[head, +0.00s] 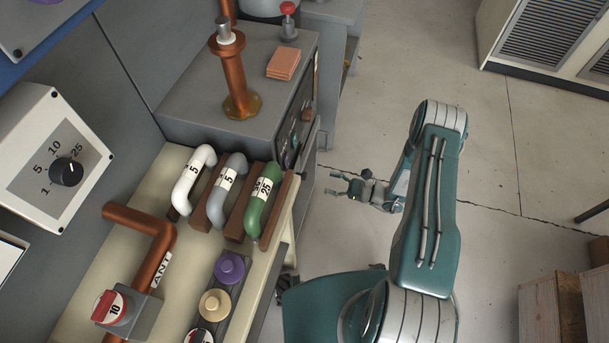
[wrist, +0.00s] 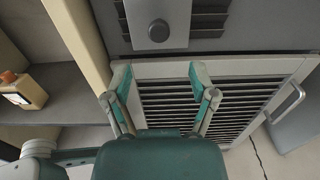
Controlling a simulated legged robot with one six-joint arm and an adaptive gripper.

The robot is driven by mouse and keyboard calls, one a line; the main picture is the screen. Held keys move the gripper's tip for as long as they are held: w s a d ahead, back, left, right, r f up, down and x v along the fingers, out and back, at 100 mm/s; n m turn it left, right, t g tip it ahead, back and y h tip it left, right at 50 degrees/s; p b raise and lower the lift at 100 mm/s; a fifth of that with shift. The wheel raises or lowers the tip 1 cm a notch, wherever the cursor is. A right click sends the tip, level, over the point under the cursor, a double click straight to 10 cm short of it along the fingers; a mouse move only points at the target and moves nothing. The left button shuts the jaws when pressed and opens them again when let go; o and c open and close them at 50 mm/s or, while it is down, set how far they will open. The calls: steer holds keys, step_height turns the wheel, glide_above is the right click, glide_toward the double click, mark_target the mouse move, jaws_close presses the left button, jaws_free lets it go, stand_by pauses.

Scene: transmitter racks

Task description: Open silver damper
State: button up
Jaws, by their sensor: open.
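A silver plate with a round dark knob (wrist: 158,30) sits over dark slots in a grey panel at the top of the wrist view; it looks like the silver damper. Slots show on both sides of the plate. My gripper (wrist: 161,82) is open and empty, its two teal fingertips apart just below the knob in the picture. I cannot tell how far the fingertips are from it. In the head view my gripper (head: 340,185) is in front of the rack, right of the bench. The damper cannot be made out there.
A louvred panel (wrist: 215,105) with a bar handle (wrist: 287,103) lies below the damper. A shelf at left holds a small bottle (wrist: 24,92). In the head view, the bench holds white, grey and green handles (head: 264,200). Wooden crates (head: 553,310) stand lower right; open floor (head: 430,60) lies beyond my arm.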

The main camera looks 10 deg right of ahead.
mark_target(305, 176)
steer(key=x, duration=0.9)
steer(key=shift+d, duration=0.1)
jaws_close()
